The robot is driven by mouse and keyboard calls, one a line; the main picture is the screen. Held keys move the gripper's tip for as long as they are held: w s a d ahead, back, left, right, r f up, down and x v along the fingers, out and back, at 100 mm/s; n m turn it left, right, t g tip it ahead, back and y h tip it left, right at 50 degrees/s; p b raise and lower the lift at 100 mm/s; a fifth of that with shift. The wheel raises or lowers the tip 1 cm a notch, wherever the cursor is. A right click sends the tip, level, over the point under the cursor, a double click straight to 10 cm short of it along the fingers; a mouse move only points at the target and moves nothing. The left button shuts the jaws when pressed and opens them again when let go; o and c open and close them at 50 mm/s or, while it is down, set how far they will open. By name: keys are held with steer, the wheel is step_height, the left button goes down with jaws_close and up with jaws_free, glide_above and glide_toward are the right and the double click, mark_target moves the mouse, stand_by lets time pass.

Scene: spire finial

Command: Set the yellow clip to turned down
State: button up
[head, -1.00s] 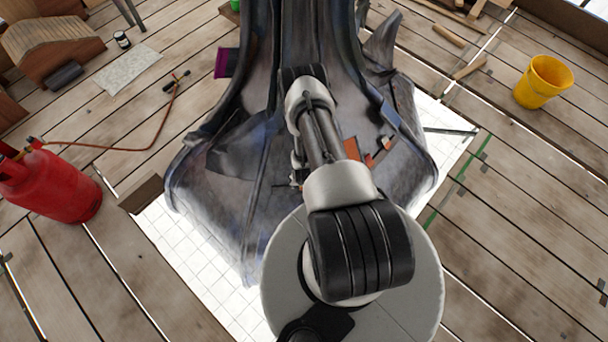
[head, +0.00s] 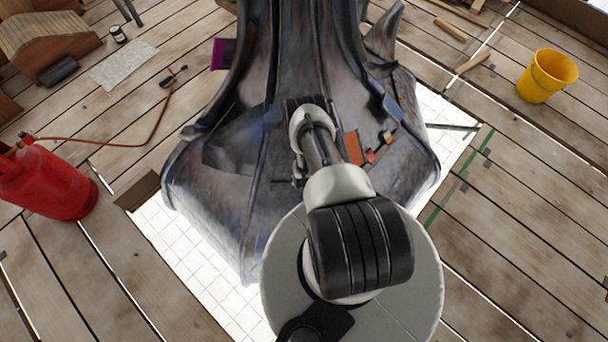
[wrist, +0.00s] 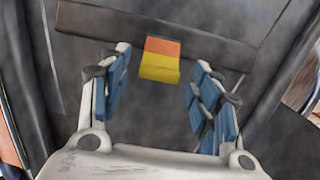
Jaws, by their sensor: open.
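The yellow clip (wrist: 159,67) shows in the wrist view at upper middle, on a grey, weathered metal surface. It is a small tab with an orange upper part (wrist: 162,46) and a yellow lower part. My gripper (wrist: 162,62) is open, with one blue-padded finger on each side of the clip and gaps on both sides. I cannot tell how deep the clip lies between the fingertips. In the head view my arm covers the clip and most of my gripper. The large grey spire (head: 225,205) stands in front of me.
A dark strip (wrist: 215,42) crosses the surface behind the clip. Orange patches (head: 353,148) lie on the spire right of my arm.

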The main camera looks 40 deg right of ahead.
steer(key=shift+b+x, duration=0.65)
steer(key=shift+x, duration=1.1)
steer(key=shift+c, duration=0.5)
steer(key=c, duration=1)
steer(key=shift+d, duration=0.1)
